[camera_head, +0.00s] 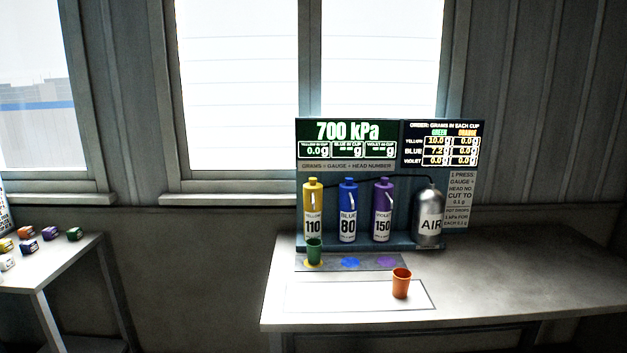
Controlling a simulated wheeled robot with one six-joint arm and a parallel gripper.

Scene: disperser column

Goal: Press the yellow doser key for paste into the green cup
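The yellow doser (313,205) is a bottle labelled 110 at the left end of the rack, with a pale lever-like part on its front; I cannot make out for certain which part is its key. The green cup (314,252) stands upright on the yellow spot (313,264), directly below and in front of the yellow doser, and hides its foot. The pressure display (346,131) reads 700 kPa, with 0.0 g in the yellow box below. The order board (440,145) appears to list 10.0 yellow and 7.2 blue for green. My gripper is not in view.
Blue doser (348,210) 80, violet doser (382,210) 150 and a grey AIR bottle (429,215) stand to the right. An orange cup (401,283) stands near the outlined area's right end. The bench (530,270) is clear at right. A left table (50,275) holds several small coloured blocks.

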